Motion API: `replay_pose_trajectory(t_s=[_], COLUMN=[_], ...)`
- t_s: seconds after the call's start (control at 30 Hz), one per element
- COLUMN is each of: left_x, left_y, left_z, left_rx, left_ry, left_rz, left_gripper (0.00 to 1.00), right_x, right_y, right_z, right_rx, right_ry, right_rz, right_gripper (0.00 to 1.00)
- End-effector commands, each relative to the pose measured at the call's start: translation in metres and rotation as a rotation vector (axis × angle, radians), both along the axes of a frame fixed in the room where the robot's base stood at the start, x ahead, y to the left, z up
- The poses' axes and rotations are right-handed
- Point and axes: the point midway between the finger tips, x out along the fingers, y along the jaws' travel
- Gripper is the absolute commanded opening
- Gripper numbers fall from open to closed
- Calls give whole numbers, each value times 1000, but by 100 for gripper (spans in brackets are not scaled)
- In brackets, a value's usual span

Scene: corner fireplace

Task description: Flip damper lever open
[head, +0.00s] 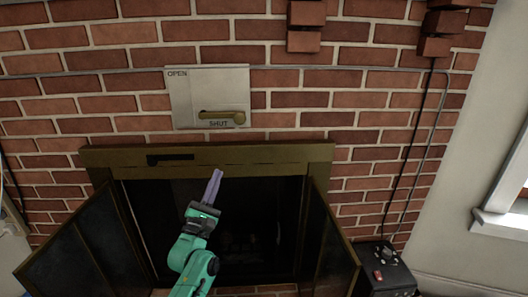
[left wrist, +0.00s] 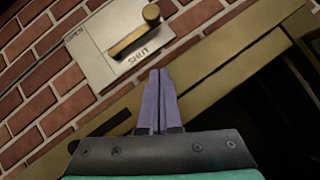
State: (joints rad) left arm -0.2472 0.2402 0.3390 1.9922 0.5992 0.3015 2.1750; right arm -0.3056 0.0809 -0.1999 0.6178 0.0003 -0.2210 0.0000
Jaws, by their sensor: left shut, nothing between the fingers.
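The damper lever (head: 221,116) is a brass handle on a pale metal plate (head: 184,99) fixed to the brick wall above the fireplace. The plate reads OPEN at its upper left and SHUT at its lower edge. The lever lies nearly level along the SHUT marking, with its round knob at the right end. In the left wrist view the lever (left wrist: 132,40) shows just above my fingertips. My left gripper (head: 217,173) is shut and empty, in front of the fireplace top, below the lever and apart from it. My right gripper is not in view.
The brass fireplace frame (head: 290,154) has a dark slot at its upper left. Its two glass doors, left (head: 75,250) and right (head: 325,245), stand swung open. Bricks (head: 304,27) jut out above right. A black box (head: 385,270) stands on the floor at right.

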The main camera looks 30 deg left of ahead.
Motion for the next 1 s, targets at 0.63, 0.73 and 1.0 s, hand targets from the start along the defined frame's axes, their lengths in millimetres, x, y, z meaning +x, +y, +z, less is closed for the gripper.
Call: replay_pose_trajectory(t_s=[0.63, 0.73, 1.0], left_x=[20, 37, 78], left_y=[9, 14, 23], left_z=[39, 52, 90], left_rx=[-42, -42, -45], left_ry=[-66, -66, -65], left_rz=[-30, -31, -31], left_gripper=[0, 0, 0], right_x=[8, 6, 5], right_y=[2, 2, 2], right_z=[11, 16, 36], right_rx=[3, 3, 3], right_ry=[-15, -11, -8], right_rz=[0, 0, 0], right_gripper=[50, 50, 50])
